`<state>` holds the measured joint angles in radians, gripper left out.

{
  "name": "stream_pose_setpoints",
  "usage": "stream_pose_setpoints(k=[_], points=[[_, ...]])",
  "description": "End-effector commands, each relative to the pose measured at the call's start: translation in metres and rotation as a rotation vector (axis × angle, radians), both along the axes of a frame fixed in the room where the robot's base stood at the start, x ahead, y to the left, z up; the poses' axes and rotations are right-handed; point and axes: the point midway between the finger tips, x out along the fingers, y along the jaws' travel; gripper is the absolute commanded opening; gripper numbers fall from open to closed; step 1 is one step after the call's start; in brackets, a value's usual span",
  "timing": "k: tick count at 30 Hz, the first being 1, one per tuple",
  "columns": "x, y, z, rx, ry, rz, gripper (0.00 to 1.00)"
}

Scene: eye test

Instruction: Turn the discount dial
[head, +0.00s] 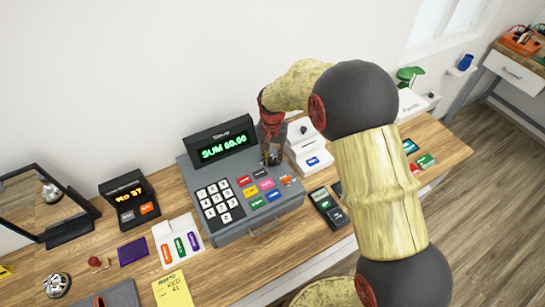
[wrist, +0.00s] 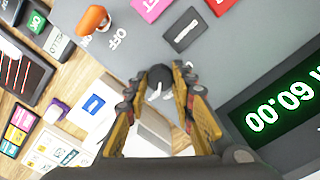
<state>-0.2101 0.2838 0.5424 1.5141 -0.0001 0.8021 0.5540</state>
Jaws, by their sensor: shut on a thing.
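The discount dial appears to be the round black knob with a white mark (wrist: 158,78), seen in the wrist view on the grey top of the cash register (head: 232,228). My gripper (wrist: 160,84) has its fingertips on either side of this knob and is shut on it. In the head view my gripper (head: 271,157) points down at the back right of the register, right of its green-lit display (head: 223,147), and hides the knob. An orange knob (wrist: 93,19) beside the printed word "OFF" stands apart from my fingers.
A white box with a black knob (head: 304,130) stands close behind and right of my gripper. Coloured keys (head: 258,203) lie in front of it. A card terminal (head: 328,208) is right of the register. A small orange-lit display (head: 130,197) stands left.

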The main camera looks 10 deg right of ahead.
Motion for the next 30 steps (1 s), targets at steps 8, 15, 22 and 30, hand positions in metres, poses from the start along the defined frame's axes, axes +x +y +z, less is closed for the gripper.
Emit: stream_pose_setpoints(k=[8, 15, 22, 30], points=[[0.0014, 0.0006, 0.0015, 0.002, -0.004, -0.123, 0.0], [0.0015, 0.0006, 0.0015, 0.002, -0.004, -0.161, 0.0], [0.0016, 0.0007, 0.0015, 0.001, -0.005, -0.166, 0.0], [0.0016, 0.0006, 0.0015, 0.002, -0.004, -0.165, 0.31]])
